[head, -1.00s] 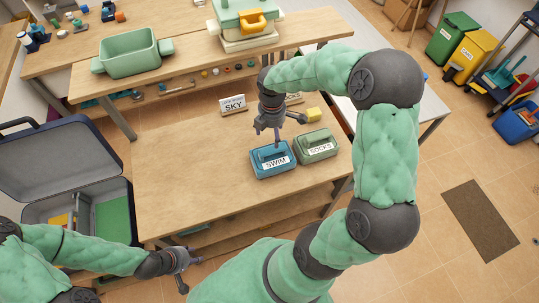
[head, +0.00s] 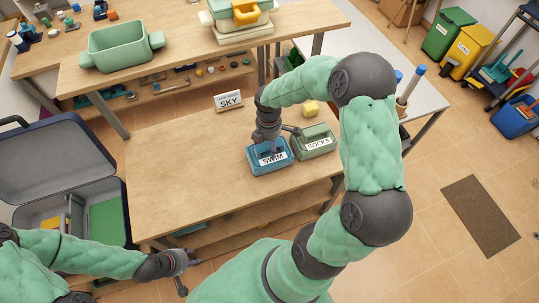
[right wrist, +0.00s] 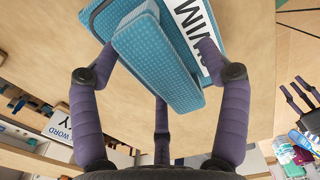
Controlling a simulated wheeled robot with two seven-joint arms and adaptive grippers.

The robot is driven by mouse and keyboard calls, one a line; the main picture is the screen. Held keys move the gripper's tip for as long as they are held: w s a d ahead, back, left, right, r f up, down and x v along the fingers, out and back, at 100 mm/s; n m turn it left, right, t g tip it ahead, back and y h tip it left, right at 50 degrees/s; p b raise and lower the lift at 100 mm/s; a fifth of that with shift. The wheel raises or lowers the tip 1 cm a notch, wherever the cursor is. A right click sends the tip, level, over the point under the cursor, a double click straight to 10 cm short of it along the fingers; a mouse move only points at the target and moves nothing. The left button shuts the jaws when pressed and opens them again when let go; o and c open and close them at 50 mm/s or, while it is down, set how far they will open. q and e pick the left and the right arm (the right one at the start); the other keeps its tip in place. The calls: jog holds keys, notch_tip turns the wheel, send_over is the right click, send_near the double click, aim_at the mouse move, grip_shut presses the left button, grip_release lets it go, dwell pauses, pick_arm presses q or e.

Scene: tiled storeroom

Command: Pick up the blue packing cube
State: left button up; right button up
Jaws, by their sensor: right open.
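The blue packing cube (head: 282,164), labelled SWIM, sits upright on the near wooden table beside the green cube labelled SOCKS (head: 316,152). My right gripper (head: 271,146) is directly above the blue cube and hides part of its top. In the right wrist view, the blue cube's raised top handle (right wrist: 150,60) lies between the spread fingers of my right gripper (right wrist: 158,62). Whether the fingers touch it I cannot tell. My left gripper (head: 185,273) is open and empty, low beyond the table's front left corner.
A small yellow block (head: 311,108) lies behind the green cube. An open grey suitcase (head: 60,185) is at the left. The table's left half is clear.

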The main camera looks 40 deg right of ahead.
grip_shut()
jog(key=shift+r, duration=0.15)
